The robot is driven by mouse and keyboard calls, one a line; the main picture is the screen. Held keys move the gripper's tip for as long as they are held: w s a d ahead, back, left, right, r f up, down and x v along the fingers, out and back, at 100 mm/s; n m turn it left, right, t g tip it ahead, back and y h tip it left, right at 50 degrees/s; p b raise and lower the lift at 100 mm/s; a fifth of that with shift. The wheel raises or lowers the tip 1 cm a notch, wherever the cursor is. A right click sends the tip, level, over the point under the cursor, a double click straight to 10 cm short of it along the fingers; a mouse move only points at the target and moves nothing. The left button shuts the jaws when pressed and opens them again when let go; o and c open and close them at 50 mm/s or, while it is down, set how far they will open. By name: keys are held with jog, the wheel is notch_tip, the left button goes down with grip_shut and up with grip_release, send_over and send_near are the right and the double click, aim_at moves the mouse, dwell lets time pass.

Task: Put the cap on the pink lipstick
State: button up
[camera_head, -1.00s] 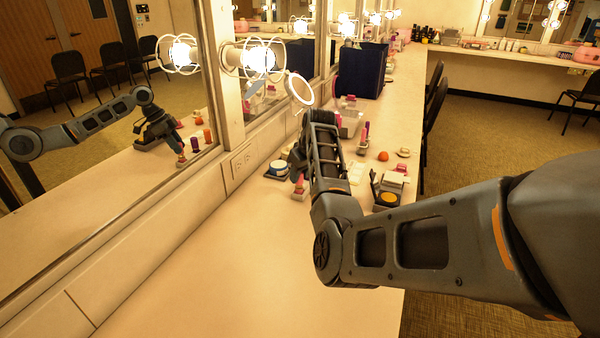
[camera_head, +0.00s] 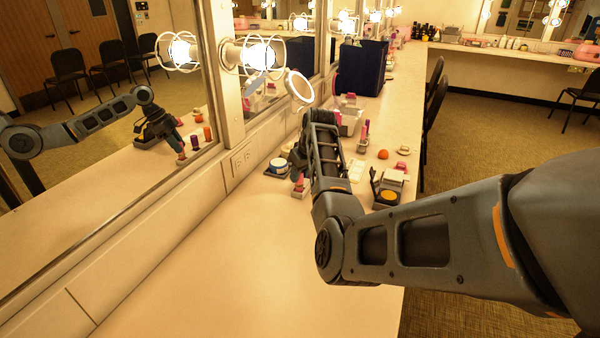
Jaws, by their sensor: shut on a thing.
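My gripper (camera_head: 297,171) is at the end of my arm, beside the mirror, pointing down over the counter. A pink lipstick (camera_head: 301,185) in a pale base stands upright right under the fingertips. The mirror also shows my gripper, with its fingers just above a pinkish-red piece (camera_head: 181,156). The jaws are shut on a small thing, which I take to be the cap. It is mostly hidden by the fingers and arm. I cannot tell whether it touches the lipstick.
A blue-and-white jar (camera_head: 278,167) stands left of my gripper. The front counter (camera_head: 215,260) is clear.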

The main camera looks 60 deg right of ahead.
jog(key=shift+f, duration=0.2)
dwell(0.6)
jog(key=o, duration=1.6)
jog(key=shift+c, duration=0.2)
jog(key=shift+r, duration=0.1)
jog(key=shift+r+p, duration=3.35)
jog(key=shift+r, duration=0.1)
grip_shut()
